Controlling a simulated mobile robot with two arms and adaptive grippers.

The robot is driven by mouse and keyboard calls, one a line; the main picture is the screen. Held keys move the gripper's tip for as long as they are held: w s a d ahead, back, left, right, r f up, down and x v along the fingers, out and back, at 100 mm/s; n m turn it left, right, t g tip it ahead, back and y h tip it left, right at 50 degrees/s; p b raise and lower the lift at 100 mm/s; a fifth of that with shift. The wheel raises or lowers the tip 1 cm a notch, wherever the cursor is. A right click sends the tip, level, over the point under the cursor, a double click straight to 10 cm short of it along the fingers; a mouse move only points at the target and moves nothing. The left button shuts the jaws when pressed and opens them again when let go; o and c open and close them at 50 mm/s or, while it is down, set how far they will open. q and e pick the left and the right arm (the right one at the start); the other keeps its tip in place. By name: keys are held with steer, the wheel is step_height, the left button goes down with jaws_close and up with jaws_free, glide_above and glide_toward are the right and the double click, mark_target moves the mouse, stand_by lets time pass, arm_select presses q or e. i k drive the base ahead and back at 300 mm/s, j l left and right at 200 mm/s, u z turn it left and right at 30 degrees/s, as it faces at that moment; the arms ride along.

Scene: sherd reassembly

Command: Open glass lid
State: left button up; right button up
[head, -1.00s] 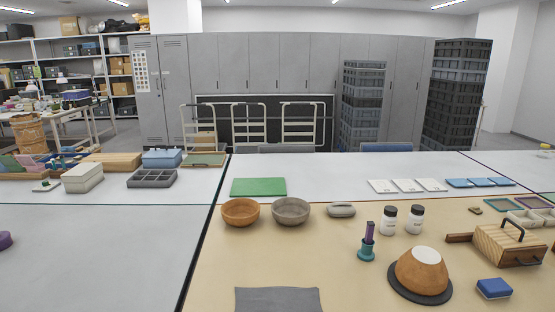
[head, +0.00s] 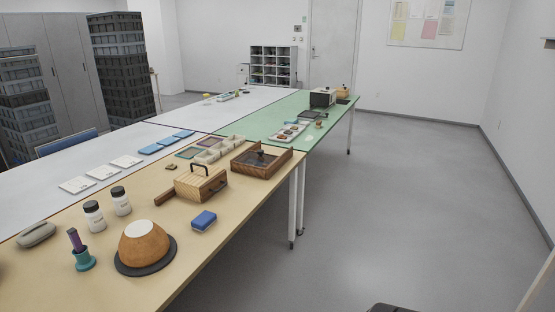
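A wooden box (head: 270,170) stands at the right end of the tan table in the head view. Its top looks like a dark glass pane (head: 262,159) set inside the wooden rim, with a small dark knob or handle on it. The pane appears to lie flat within the rim; at this size I cannot tell exactly how it is seated. Neither of my grippers shows in the head view.
A slatted wooden box with a dark handle (head: 201,184) stands just left of the wooden box. A blue sponge-like block (head: 204,221), an upturned bowl (head: 144,244) and two jars (head: 94,216) are nearer. Open floor (head: 370,220) lies to the right.

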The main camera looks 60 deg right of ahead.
mark_target(260, 151)
steer(key=z, duration=1.65)
steer(key=i+l+u, duration=0.2)
steer(key=u, duration=0.3)
steer(key=i+l+u, duration=0.3)
steer(key=u, duration=0.15)
steer(key=i+l, duration=0.05)
steer(key=i, duration=0.05)
